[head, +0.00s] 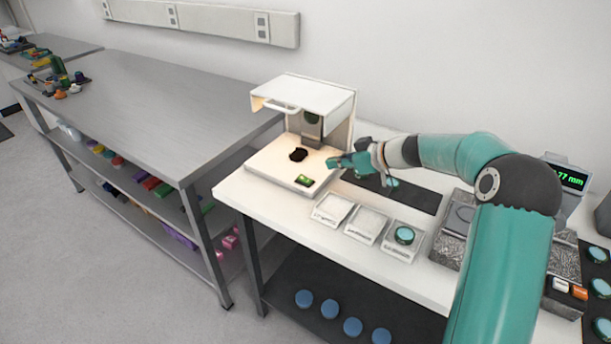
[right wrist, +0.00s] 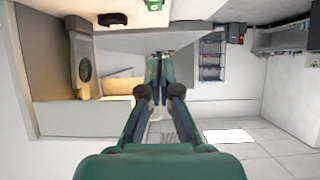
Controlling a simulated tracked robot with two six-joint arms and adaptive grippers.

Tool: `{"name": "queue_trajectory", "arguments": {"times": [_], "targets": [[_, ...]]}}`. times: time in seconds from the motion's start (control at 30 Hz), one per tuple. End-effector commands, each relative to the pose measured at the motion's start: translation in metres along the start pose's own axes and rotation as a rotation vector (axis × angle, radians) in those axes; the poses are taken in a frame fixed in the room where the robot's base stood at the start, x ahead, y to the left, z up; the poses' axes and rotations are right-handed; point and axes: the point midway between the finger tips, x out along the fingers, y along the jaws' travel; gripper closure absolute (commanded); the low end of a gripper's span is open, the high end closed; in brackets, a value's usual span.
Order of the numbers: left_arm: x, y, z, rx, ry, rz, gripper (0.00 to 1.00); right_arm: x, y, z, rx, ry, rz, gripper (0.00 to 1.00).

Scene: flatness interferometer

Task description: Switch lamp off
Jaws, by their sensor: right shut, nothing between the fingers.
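The white interferometer (head: 303,97) stands on the white bench with its hood raised over a pale base, and warm light glows under the hood. A small switch (head: 304,180) with a lit green face sits at the base's front edge; it also shows at the top of the right wrist view (right wrist: 154,5). A black round part (head: 298,155) lies behind it on the base, also in the right wrist view (right wrist: 112,18). My right gripper (head: 334,163) is shut and empty, just right of the base and apart from the switch. My left gripper is out of view.
Three small trays stand in front, the right one (head: 403,240) holding a teal-topped disc. A textured grey block (head: 450,240) and a green-digit display (head: 567,177) are to the right. A steel table (head: 150,105) stands left, with free floor before it.

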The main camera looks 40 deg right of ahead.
Motion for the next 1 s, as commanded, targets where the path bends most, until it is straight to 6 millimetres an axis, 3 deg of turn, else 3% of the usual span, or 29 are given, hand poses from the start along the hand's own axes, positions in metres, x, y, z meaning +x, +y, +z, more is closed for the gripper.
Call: {"name": "queue_trajectory", "arguments": {"times": [0.4,0.5,0.73,1.0], "targets": [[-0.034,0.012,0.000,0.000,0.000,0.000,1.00,0.078,-0.001,-0.003,0.002,-0.002,-0.004,1.00],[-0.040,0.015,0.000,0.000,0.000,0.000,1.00,0.092,0.000,0.006,0.005,-0.003,-0.002,1.00],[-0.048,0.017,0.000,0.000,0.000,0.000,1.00,0.110,0.000,0.025,0.003,-0.002,0.000,1.00],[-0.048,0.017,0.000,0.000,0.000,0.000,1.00,0.114,0.001,0.030,0.001,0.000,0.002,1.00]]}}
